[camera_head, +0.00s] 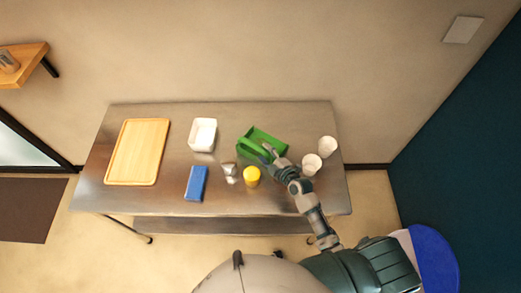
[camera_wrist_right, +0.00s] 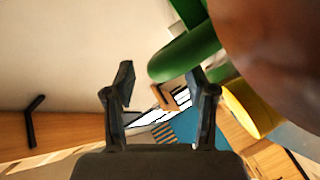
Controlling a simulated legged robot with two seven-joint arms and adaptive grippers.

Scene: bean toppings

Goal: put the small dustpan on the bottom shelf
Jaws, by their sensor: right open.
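The green dustpan (camera_head: 265,138) lies on the steel table, right of its middle. My right gripper (camera_head: 270,154) reaches its near side from the lower right and partly covers it. In the right wrist view my right gripper (camera_wrist_right: 160,84) is open, with nothing held between its fingers. A green rounded part (camera_wrist_right: 185,54), apparently of the dustpan, shows just beyond the right finger; whether they touch I cannot tell. The bottom shelf (camera_head: 215,225) shows as a strip under the table's front edge; most of it is hidden by the tabletop. My left gripper is not in view.
On the tabletop (camera_head: 225,112) are a wooden board (camera_head: 138,152), a white container (camera_head: 203,134), a blue block (camera_head: 196,183), a small whitish item (camera_head: 230,172), a yellow-topped item (camera_head: 252,175) close to my gripper, and white cups (camera_head: 327,147) at right.

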